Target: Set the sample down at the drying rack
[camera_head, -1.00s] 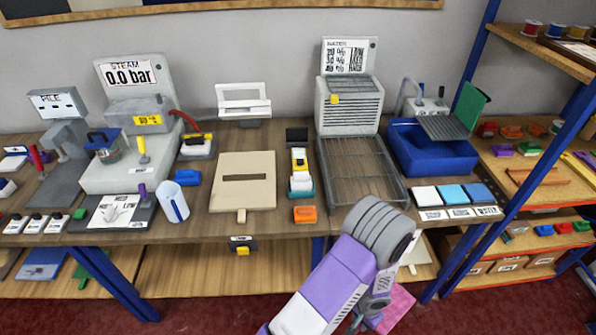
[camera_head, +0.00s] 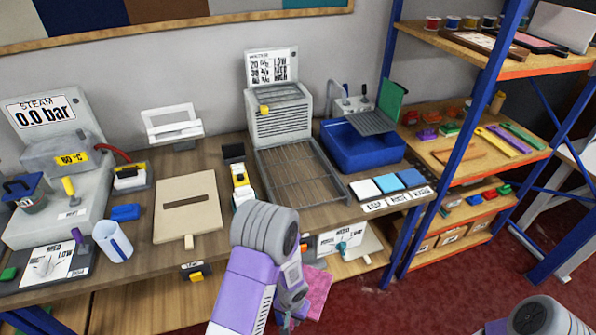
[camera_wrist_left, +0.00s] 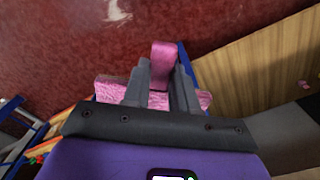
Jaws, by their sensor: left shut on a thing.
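The pink sample (camera_head: 319,291) is in my left gripper (camera_head: 297,312), low in front of the bench and below its top. In the left wrist view, the two dark fingers of my left gripper (camera_wrist_left: 161,85) are shut on the pink sample (camera_wrist_left: 164,58), which sticks out between and beside them. The drying rack (camera_head: 300,172) seems to be the flat wire tray on the bench, in front of a grey louvred heater unit. It looks empty, and my left arm covers the area near its front left corner. My right gripper is not visible; only part of my right arm shows at bottom right.
A blue basin (camera_head: 362,146) stands right of the rack. White and blue squares (camera_head: 388,183) lie near the bench's front right edge. A beige board (camera_head: 188,210) and a steam unit (camera_head: 62,175) are to the left. A blue-framed shelf (camera_head: 465,155) stands right of the bench.

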